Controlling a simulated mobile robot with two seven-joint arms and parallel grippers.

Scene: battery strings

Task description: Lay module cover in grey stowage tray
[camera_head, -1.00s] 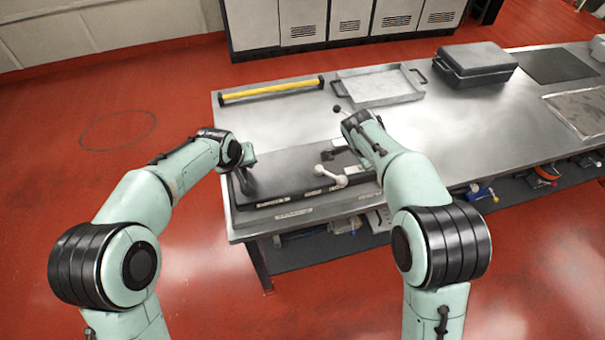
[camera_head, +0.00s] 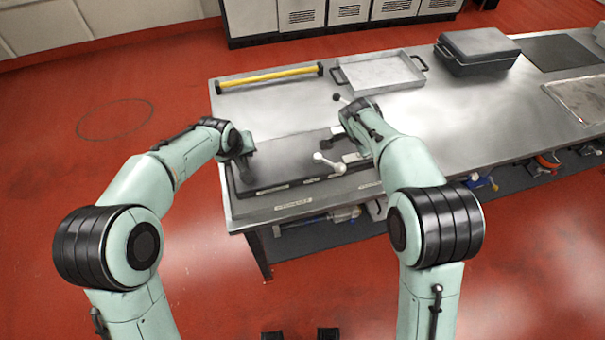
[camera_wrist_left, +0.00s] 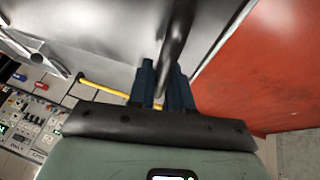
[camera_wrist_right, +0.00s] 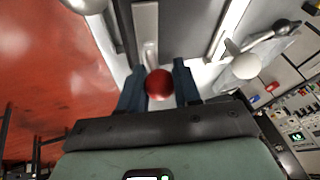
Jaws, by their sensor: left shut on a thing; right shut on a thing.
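The module cover appears to be the dark flat slab (camera_head: 290,165) at the table's near left end, with pale labels along its front edge. My left gripper (camera_head: 247,150) is at the slab's left end. In the left wrist view its fingers (camera_wrist_left: 165,80) are shut on a dark upright bar. My right gripper (camera_head: 345,142) is over the slab's right part. In the right wrist view its fingers (camera_wrist_right: 159,85) close around a red ball knob (camera_wrist_right: 159,84) on a grey bar. The grey stowage tray (camera_head: 391,92) is empty at the back, with dark handles.
A pale ball-ended lever (camera_head: 329,164) stands by the slab's front right. A yellow bar (camera_head: 268,78) lies along the back edge. A dark case (camera_head: 478,50) stands right of the tray.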

